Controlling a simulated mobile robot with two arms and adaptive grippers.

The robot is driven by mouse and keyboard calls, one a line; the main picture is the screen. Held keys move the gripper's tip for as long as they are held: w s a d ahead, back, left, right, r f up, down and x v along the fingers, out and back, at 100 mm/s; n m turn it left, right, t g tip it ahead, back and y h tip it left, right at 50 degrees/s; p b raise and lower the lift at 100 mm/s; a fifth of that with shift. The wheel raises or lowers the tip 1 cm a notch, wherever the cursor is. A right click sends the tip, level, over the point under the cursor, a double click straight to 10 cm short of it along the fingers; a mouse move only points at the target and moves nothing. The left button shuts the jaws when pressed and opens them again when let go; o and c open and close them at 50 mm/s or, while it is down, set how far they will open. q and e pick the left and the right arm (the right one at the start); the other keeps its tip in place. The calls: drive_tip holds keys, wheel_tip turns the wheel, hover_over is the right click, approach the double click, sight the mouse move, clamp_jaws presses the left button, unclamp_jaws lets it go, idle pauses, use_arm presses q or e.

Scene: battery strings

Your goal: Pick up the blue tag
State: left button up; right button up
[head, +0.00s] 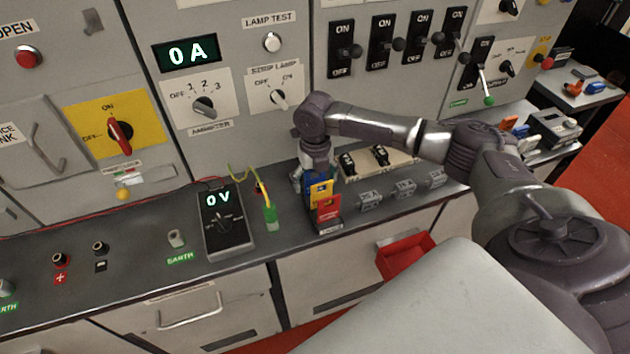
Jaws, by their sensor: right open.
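The blue tag (318,178) stands at the back of a small dark tag rack (327,228) on the grey ledge, behind a yellow tag (321,193) and a red tag (327,208). My right gripper (312,180) points down at the blue tag from above, with its fingers around or just beside the tag's upper part. It is open. The gripper covers part of the blue tag, and I cannot tell whether the fingers touch it. My left gripper is out of view.
A meter reading 0 V (225,220) and a green-and-yellow lead (269,213) stand left of the rack. Fuse holders (372,160) and small grey labelled blocks (404,188) lie to the right. The switch panel (225,140) rises close behind. A red open bin (406,257) hangs below the ledge.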

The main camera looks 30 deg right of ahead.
drive_tip(key=shift+c, duration=0.6)
drive_tip(key=c, duration=0.9)
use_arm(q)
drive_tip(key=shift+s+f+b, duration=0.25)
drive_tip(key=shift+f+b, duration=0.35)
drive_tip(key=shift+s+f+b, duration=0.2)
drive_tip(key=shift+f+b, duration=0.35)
use_arm(e)
wheel_tip(320, 180, up, 10)
